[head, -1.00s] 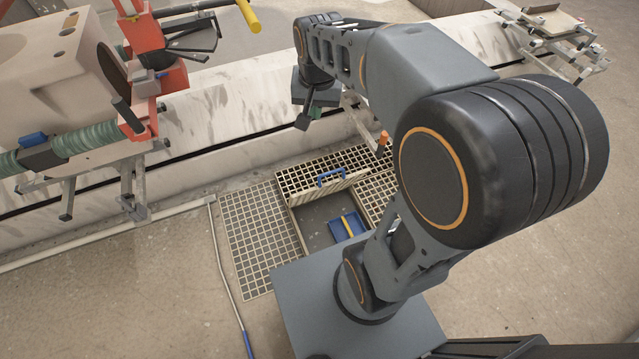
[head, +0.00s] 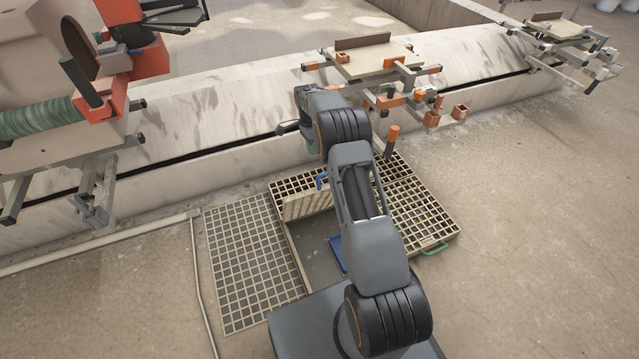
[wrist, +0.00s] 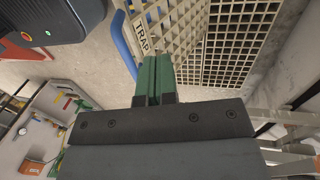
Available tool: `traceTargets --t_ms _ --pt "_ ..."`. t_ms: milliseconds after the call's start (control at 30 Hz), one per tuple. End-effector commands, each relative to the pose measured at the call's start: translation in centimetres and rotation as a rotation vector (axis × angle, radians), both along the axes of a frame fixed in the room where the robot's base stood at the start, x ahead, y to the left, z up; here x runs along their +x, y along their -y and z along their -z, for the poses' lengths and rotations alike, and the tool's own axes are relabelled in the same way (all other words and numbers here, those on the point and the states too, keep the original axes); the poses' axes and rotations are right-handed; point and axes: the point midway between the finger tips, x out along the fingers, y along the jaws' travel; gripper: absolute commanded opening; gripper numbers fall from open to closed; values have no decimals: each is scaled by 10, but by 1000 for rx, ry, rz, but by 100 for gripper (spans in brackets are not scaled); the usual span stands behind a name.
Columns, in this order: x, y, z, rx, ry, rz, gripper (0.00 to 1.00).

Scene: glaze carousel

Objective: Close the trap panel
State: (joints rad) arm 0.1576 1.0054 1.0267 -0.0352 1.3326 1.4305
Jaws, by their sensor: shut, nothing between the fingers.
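The trap panel (head: 308,204) is a pale grating panel tilted up beside a dark opening (head: 322,250) in the floor grating. Its blue handle (head: 321,181) is partly hidden by my arm in the head view. In the wrist view the panel (wrist: 160,22) carries a TRAP label, and the blue handle (wrist: 123,43) is at its left edge. My gripper (wrist: 153,62) has its green fingers shut together and empty, close to the handle and the label in the picture. I cannot tell whether they touch. My arm hides the gripper's fingertips in the head view.
A blue object (head: 337,253) lies in the opening. Floor grating (head: 250,255) lies left; a right grating (head: 425,215) has a green handle (head: 434,249). An orange-topped post (head: 392,138) stands behind my arm. A long pale trough (head: 230,120) runs behind. Floor at right is clear.

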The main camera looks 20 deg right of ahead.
Motion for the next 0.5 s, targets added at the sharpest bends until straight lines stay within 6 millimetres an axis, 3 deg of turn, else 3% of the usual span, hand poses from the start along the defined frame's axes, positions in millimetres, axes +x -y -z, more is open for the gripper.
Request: traceTargets --t_ms 400,500 --pt "-18 0 81 0 -2 0 0" --pt "-25 0 91 0 0 0 0"
